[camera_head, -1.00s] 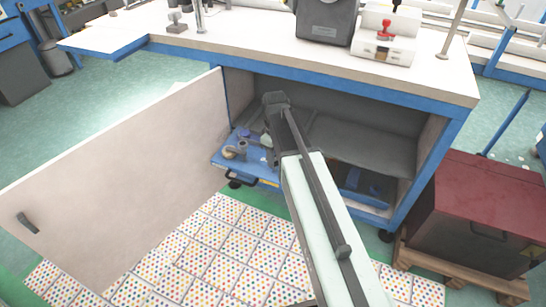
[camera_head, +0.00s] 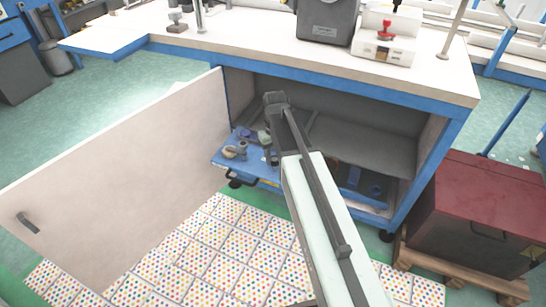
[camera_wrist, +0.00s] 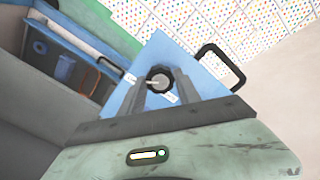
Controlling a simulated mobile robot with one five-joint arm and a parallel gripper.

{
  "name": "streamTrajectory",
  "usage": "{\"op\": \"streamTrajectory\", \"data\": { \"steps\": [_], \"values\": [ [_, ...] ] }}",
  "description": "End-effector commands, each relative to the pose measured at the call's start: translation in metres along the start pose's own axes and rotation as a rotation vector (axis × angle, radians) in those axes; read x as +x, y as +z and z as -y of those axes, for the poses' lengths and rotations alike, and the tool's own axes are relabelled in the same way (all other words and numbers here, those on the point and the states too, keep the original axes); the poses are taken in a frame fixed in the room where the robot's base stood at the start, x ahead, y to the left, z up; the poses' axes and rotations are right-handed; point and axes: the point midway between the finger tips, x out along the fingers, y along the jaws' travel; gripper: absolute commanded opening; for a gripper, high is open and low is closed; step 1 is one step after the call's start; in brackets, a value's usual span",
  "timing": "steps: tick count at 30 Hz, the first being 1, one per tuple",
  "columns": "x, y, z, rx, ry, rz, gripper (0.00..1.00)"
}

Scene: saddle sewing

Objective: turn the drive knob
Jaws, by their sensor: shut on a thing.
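The drive knob (camera_wrist: 159,78) is a round black knob with a pale pointer mark. In the wrist view it sits on a blue panel (camera_wrist: 201,76), between the tips of my two grey fingers. My gripper (camera_wrist: 160,86) is shut on it. In the head view my gripper (camera_head: 270,150) reaches down in front of the open cabinet, at the blue pull-out unit (camera_head: 225,160). The knob itself cannot be made out there, behind my gripper.
A black handle (camera_wrist: 236,68) stands out beside the knob. The open white door (camera_head: 120,180) spans the left, and a white-topped bench (camera_head: 250,50) lies above the cabinet. A dark red box (camera_head: 490,205) on a pallet stands at right. Dotted floor tiles are clear.

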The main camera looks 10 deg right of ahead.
Motion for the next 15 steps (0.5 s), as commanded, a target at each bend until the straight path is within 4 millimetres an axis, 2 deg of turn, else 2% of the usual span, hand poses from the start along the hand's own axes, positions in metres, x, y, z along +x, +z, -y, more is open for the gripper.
{"op": "streamTrajectory", "data": {
  "steps": [10,11,12,13,15],
  "values": [
    [-0.0001,-0.0031,0.0023,-0.001,-0.004,-0.008,0.0],
    [-0.0001,-0.0032,0.0023,-0.001,-0.004,-0.008,0.45],
    [-0.0001,-0.0031,0.0021,-0.001,-0.004,-0.008,0.56],
    [-0.0001,-0.0028,0.0019,-0.001,-0.004,-0.008,0.61],
    [-0.0001,-0.0022,0.0015,0.0,-0.003,-0.006,0.61]
  ]
}}
